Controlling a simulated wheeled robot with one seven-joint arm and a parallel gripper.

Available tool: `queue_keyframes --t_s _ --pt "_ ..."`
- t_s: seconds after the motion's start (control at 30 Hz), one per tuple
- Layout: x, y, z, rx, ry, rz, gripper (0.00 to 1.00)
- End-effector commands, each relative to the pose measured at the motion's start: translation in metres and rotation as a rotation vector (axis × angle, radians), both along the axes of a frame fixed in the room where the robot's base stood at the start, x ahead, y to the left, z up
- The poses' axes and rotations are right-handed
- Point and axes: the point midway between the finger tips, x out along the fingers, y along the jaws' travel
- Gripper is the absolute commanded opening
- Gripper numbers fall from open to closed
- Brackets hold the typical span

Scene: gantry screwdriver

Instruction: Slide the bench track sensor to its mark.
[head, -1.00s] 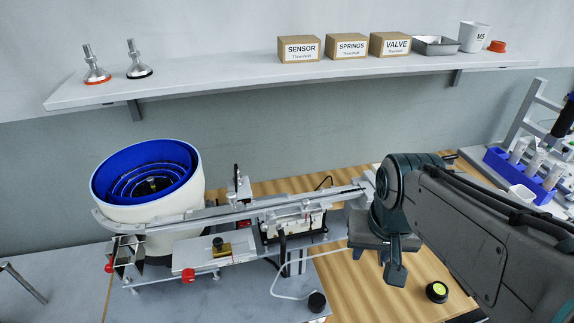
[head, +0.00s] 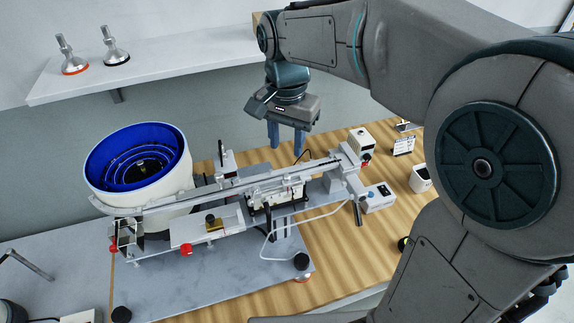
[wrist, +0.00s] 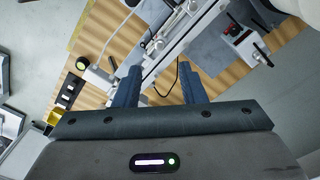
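A small unit with a black upright post (head: 228,163) stands behind the track, right of the blue bowl; it looks like the track sensor. The wrist view shows what seems the same unit at upper right, with a red knob and black rods (wrist: 236,32). The metal track (head: 255,182) runs from the bowl to the right. I cannot make out the mark. My gripper (head: 286,138) points down above the back side of the track, right of the sensor unit. Its two blue fingers are apart with nothing between them, also in the wrist view (wrist: 160,82).
The blue-lined bowl feeder (head: 138,165) stands at the left. A plate with a brass block (head: 212,224) and a red knob lies before the track. A white box (head: 377,196) stands at the right end. A cable loops over the wooden bench. A shelf (head: 170,73) runs behind.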

Motion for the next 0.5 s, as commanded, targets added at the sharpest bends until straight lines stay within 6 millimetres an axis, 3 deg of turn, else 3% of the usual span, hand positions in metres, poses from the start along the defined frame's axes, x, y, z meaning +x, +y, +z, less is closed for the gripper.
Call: queue_keyframes --t_s 0.2,0.5 --pt "-0.001 -0.001 -0.047 -0.002 0.005 0.0 0.37" --pt "0.0 0.0 -0.082 0.0 0.001 0.0 0.37"
